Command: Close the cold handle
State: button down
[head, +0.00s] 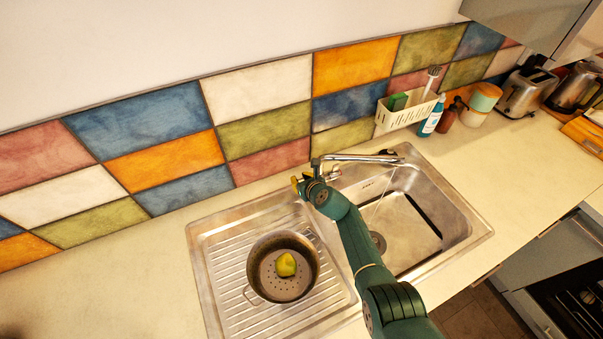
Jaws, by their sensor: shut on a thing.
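The metal tap (358,158) stands at the back edge of the steel sink (478,232), its spout reaching right over the basin. A thin stream of water seems to fall from the spout. My green arm reaches up from the bottom, and my gripper (301,182) is at the left end of the tap. It is shut on what looks like the cold handle, which the gripper largely hides. A small part of the tap body (333,173) shows just right of the gripper. The exact grip and the handle's angle cannot be made out.
A colander (262,246) with a yellow-green fruit (286,265) in it stands on the drainboard left of my arm. A pale rack (402,116), a blue bottle (432,118) and a toaster (525,92) stand at the back right. The left counter is clear.

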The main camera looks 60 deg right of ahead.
jog(key=shift+w+g+y, duration=0.15)
jog(key=shift+g+y, duration=0.15)
jog(key=shift+g, duration=0.1)
jog(key=shift+f, duration=0.1)
jog(key=c, duration=0.8)
grip_release()
jog(key=shift+d, duration=0.1)
jog(key=shift+c, duration=0.2)
jog(key=shift+s+a+r, duration=0.25)
jog(key=shift+s+r, duration=0.05)
jog(key=shift+r, duration=0.1)
jog(key=s+a, duration=0.2)
jog(key=s, duration=0.1)
jog(key=s+a, duration=0.5)
jog(key=s, duration=0.1)
jog(key=shift+s+a, duration=0.25)
jog(key=shift+a, duration=0.05)
